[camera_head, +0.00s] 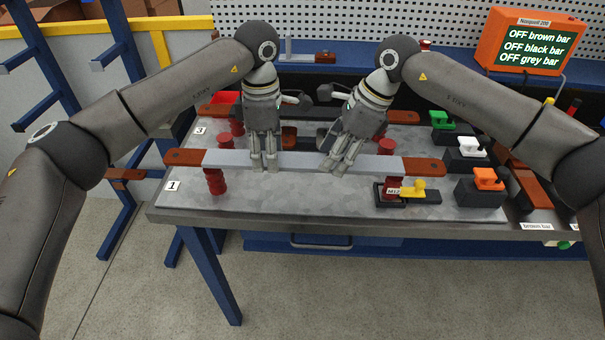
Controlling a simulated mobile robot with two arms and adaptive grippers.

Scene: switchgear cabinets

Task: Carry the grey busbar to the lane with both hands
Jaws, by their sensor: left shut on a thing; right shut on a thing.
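The grey busbar (303,161) is a long flat grey bar with copper-brown ends, in the middle of the head view. It lies level from left to right above the metal bench plate. My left gripper (264,167) is shut on it left of its middle. My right gripper (337,167) is shut on it right of its middle. Red insulators (215,182) stand at the front left and front right, near the bar's ends; I cannot tell whether the bar touches them. A label "1" (173,185) marks the front lane and a label "3" (200,131) the back one.
A black M12 tool with a yellow knob (412,190) lies at the front right. Orange, white and green switches (488,180) line the right side. An orange screen (525,41) reads OFF brown bar, OFF black bar, OFF grey bar.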

